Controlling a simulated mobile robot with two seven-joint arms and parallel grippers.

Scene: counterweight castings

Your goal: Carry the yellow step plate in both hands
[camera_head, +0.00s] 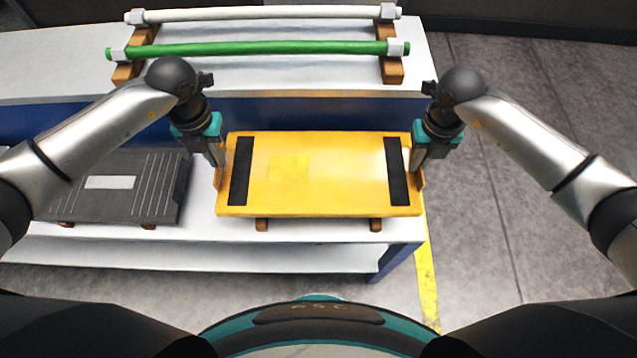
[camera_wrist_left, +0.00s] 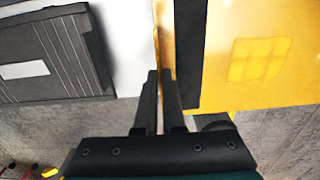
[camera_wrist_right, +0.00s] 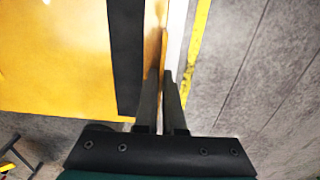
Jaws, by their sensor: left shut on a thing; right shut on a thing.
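The yellow step plate (camera_head: 318,170) has two black strips near its ends and a paler yellow patch. In the head view it is at the right end of the white table, over two small wooden blocks. I cannot tell whether it rests on them or is just above. My left gripper (camera_head: 218,165) is shut on its left edge; the left wrist view shows the fingers (camera_wrist_left: 160,75) pinching the yellow rim. My right gripper (camera_head: 418,168) is shut on its right edge; the right wrist view shows the fingers (camera_wrist_right: 164,75) on that rim.
The white table (camera_head: 330,232) ends just right of the plate. A dark grey ribbed plate (camera_head: 125,188) lies to its left. Behind, a white rod (camera_head: 265,13) and a green rod (camera_head: 255,49) lie on wooden rests. Grey floor with a yellow line (camera_head: 427,275) is open at right.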

